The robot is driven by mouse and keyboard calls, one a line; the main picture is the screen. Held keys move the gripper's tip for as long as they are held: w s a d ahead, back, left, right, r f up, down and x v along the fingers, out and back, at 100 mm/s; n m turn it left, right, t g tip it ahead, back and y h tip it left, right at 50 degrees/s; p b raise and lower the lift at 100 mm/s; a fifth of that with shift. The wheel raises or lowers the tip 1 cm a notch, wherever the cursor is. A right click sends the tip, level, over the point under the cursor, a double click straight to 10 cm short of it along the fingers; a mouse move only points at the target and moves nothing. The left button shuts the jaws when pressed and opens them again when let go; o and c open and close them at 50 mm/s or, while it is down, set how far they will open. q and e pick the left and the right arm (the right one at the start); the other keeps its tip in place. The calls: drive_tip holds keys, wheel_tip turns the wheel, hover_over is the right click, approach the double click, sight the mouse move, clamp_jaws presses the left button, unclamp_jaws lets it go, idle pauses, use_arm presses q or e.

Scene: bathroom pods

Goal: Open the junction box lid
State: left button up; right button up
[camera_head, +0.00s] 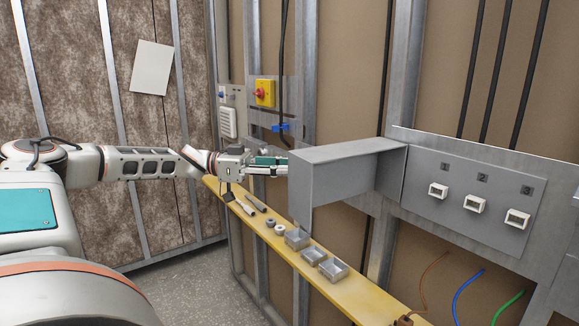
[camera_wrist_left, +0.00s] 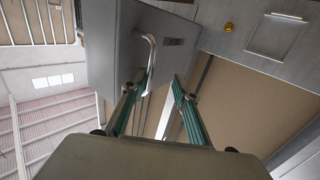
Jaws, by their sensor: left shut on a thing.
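The grey junction box lid (camera_head: 330,182) stands out from the wall at a wide angle, left of the exposed box panel (camera_head: 455,215) with its three white sockets. In the left wrist view the outer face of the lid (camera_wrist_left: 115,55) carries a curved metal handle (camera_wrist_left: 150,62). My left gripper (camera_head: 284,166) is at the lid's outer side. The head view hides the handle behind the lid. My right gripper is out of view.
A yellow shelf (camera_head: 335,291) below the lid holds small grey boxes (camera_head: 322,260), rings and rods. A yellow switch box with a red knob (camera_head: 264,92) is on the wall behind my left gripper. Loose brown, blue and green wires hang below the box panel.

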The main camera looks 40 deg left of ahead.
use_arm(q)
drive_tip(key=shift+a+f, duration=0.15)
drive_tip(key=shift+f, duration=0.05)
drive_tip(key=shift+a, duration=0.1)
drive_tip(key=v, duration=1.1)
drive_tip(key=shift+s+r, duration=0.2)
drive_tip(key=shift+s, duration=0.15)
drive_tip(key=shift+a, duration=0.1)
